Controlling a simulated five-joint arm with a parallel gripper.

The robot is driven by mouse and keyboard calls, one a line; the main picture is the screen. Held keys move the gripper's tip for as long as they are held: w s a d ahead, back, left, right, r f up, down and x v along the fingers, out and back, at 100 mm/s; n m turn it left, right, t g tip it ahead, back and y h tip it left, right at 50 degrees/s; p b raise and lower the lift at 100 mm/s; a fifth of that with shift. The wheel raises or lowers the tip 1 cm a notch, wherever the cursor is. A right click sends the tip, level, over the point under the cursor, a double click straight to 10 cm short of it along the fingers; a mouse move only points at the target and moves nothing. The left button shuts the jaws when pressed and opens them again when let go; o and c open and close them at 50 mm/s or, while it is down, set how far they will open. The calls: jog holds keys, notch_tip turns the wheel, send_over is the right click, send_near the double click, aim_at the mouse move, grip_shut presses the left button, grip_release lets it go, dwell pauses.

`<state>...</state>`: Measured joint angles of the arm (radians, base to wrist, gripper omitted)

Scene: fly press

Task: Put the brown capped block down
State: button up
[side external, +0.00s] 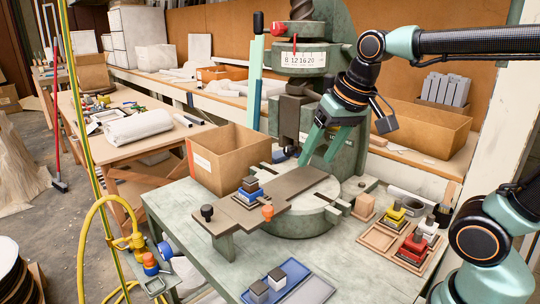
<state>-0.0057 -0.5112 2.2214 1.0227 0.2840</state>
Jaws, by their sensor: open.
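My gripper (316,161) is open over the brown plate (300,196) on the press bed, close to the press ram and column. I see no block between its fingers. A blue block with a dark cap (249,188) stands on the plate's left part.
The fly press (302,60) rises behind my gripper. A wooden tray (377,238) holds yellow (394,216), red (412,248) and white (428,229) capped blocks. A cardboard box (228,155) stands left.

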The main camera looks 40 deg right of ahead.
jog(key=s+f+n+t, duration=0.1)
jog(key=s+f+n, duration=0.2)
jog(key=shift+s+d+f, duration=0.1)
jog(key=shift+s+f, duration=0.25)
jog(key=shift+s, duration=0.05)
jog(key=shift+c, duration=0.2)
dwell(0.4)
